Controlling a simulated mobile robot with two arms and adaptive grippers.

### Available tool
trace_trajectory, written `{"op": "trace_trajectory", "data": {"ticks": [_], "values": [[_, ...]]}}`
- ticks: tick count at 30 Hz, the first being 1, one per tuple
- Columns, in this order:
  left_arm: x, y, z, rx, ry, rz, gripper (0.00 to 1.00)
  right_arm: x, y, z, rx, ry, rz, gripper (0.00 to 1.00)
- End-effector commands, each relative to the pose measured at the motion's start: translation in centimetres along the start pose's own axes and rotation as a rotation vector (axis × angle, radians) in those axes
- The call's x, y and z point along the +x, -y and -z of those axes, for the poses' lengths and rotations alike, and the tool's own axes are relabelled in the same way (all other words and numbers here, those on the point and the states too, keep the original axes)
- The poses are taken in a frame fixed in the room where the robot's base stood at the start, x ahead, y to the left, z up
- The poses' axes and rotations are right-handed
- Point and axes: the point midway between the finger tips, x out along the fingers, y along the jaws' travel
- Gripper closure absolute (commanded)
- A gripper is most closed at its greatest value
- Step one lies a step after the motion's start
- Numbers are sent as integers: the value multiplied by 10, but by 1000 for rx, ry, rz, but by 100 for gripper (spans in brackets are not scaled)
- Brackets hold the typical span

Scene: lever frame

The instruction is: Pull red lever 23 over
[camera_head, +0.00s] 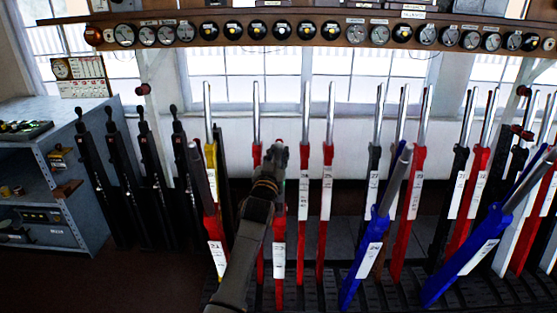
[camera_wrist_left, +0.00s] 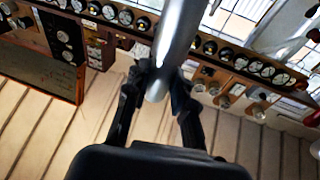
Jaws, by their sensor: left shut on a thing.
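Red lever 23 (camera_head: 279,225) stands in the frame left of centre in the head view, its white label low on its front. Its top sits lower than the upright levers beside it, so it looks tilted towards me. My left gripper (camera_head: 278,154) is at its upper end and hides most of its handle. In the left wrist view the gripper (camera_wrist_left: 160,88) is closed around a smooth silver handle (camera_wrist_left: 178,40), with one finger on each side. My right gripper is in neither view.
Red lever 21 (camera_head: 213,228) leans out at the left; several upright levers stand close by. A blue lever (camera_head: 368,255) leans out at the right. A shelf of round instruments (camera_head: 280,30) runs above. A grey cabinet (camera_head: 95,170) stands at the left.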

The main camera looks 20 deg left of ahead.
Motion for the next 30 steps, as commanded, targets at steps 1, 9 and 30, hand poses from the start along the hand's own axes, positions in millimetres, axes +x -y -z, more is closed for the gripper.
{"op": "trace_trajectory", "data": {"ticks": [1,9,30], "values": [[-4,-8,-10,0,10,-10,100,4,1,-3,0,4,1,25],[-4,-9,-12,-1,12,-13,100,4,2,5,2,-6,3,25],[-14,-5,-7,0,1,-7,52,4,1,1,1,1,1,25]]}}
